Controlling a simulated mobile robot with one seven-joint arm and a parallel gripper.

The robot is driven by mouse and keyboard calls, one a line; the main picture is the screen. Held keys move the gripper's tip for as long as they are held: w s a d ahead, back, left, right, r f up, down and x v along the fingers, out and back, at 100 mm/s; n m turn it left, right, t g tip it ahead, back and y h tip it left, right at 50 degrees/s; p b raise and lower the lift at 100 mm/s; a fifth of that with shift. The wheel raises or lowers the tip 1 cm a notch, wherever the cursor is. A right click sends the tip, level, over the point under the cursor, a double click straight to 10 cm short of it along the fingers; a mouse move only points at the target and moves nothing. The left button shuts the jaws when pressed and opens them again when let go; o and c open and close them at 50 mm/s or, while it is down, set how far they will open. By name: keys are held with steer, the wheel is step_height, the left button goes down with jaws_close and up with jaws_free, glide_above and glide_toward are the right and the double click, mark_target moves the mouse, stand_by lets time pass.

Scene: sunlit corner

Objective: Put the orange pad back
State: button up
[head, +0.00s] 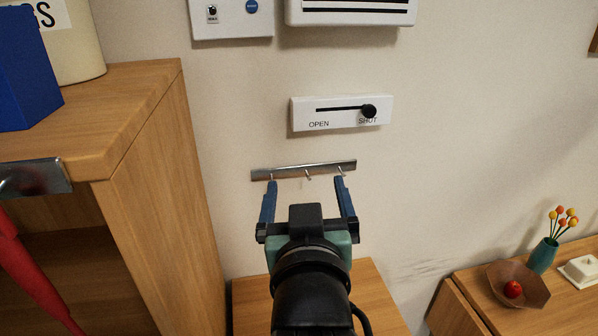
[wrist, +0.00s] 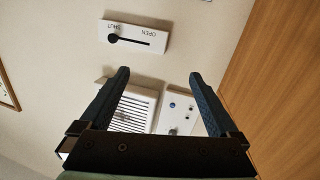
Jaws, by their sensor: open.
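I see no orange pad in either view. My gripper (head: 306,184) is open, with its two blue fingers spread apart and nothing between them. In the head view it points at the wall, its fingertips just below a metal rail (head: 318,169) with small hooks. Nothing hangs on the visible hooks; I cannot tell whether the fingertips touch the rail. In the wrist view the open gripper (wrist: 158,73) shows the wall between and beyond its fingers.
A wooden cabinet (head: 165,190) stands close on the left, with a blue box (head: 25,70) on top and a red item (head: 32,270) hanging there. A slider panel (head: 340,118) is above the rail. A bowl (head: 520,290) and a vase (head: 543,256) stand at right.

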steer(key=s+r+t, duration=0.5)
steer(key=s+r, duration=0.1)
steer(key=r, duration=0.7)
steer(key=s+a+r+m+t, duration=0.1)
steer(key=s+r+t, duration=0.4)
steer(key=r, duration=0.9)
steer(key=shift+s, duration=1.1)
